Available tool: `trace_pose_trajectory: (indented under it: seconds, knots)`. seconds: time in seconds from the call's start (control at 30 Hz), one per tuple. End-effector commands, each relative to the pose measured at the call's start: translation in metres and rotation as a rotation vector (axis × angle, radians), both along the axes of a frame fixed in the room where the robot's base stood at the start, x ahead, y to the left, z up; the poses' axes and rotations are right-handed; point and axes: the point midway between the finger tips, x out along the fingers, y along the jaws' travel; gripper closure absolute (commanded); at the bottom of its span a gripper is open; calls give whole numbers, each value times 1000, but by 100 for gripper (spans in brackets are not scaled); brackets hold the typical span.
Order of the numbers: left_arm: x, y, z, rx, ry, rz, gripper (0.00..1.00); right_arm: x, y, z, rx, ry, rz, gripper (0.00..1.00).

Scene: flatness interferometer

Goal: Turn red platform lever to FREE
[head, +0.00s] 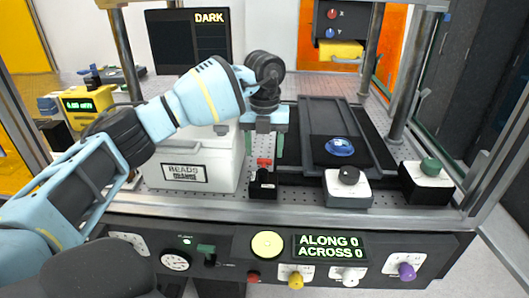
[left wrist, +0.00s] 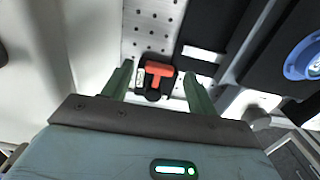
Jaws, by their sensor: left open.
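The red platform lever (head: 263,163) is a small red handle on a black block (head: 264,185) at the front of the perforated bench. In the left wrist view the lever (left wrist: 158,70) looks T-shaped, with a small pale label (left wrist: 140,78) to its left. My left gripper (head: 265,146) is above and behind the lever in the head view, pointing down. In the left wrist view its green fingers (left wrist: 159,78) are open, one on each side of the lever, with gaps to both. They do not appear to touch it. My right gripper is not in view.
A white box labelled BEADS (head: 188,172) stands close left of the lever. A blue disc (head: 340,147) lies behind. The front panel display (head: 330,246) reads ALONG 0, ACROSS 0.

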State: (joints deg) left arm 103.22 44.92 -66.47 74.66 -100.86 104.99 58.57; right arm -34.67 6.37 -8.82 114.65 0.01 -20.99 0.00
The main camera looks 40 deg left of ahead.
Motion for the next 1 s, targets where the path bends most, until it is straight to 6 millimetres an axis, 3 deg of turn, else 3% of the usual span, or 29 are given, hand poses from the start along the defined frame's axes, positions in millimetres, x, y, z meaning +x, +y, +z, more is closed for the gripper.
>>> trace_pose_trajectory:
  seconds: [0.2,0.5,0.83,1.0]
  knots:
    - [0,0,-17,0,0,0,42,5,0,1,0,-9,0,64]
    - [0,0,-19,0,-1,0,42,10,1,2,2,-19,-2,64]
    - [0,0,-19,0,-1,0,85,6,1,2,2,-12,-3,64]
    - [0,-1,-19,0,-1,-6,86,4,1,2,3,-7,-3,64]
